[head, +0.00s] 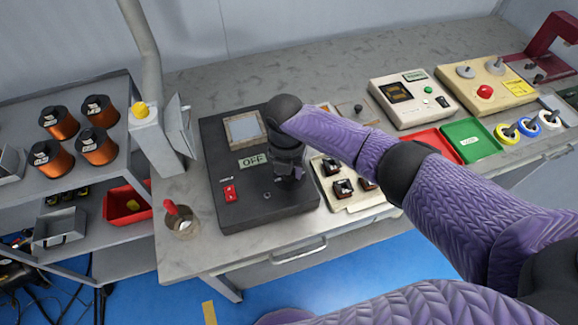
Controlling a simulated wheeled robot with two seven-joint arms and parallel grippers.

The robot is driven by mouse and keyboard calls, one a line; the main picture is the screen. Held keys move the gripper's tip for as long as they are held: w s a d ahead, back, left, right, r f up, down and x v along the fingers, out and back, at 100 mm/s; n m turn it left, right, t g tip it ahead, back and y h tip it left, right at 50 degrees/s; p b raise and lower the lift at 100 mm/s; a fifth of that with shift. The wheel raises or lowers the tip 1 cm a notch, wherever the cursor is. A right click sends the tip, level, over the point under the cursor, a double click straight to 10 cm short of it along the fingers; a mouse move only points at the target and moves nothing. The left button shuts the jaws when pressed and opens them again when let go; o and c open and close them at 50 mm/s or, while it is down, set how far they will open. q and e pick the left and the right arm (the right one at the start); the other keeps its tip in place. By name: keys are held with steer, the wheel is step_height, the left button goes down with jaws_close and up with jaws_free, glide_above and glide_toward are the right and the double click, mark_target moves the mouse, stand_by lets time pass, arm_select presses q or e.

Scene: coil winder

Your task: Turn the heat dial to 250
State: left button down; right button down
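A black control box (235,205) stands on the bench. It has a pale square window (245,128), a display reading OFF (252,161), a red rocker switch (230,192) and a small dark round part (267,195). My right arm comes in from the right, and its gripper (289,178) points down over the right part of the box. The heat dial is not clearly visible; the gripper and wrist cover that part of the panel. I cannot tell whether the fingers touch anything or how far apart they are. My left gripper is not in view.
A cream plate with dark square parts (343,187) lies right of the box. A cup with a red-handled tool (181,222) stands left. Red (427,147) and green (469,140) trays and a cream instrument (411,99) are farther right. A shelf holds copper spools (97,146).

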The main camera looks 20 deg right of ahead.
stand_by(0.4)
steer(key=shift+c, duration=1.3)
jaws_free()
step_height(320, 180, up, 10)
steer(key=p, duration=0.3)
steer(key=shift+w+a, duration=0.15)
steer(key=shift+a, duration=0.05)
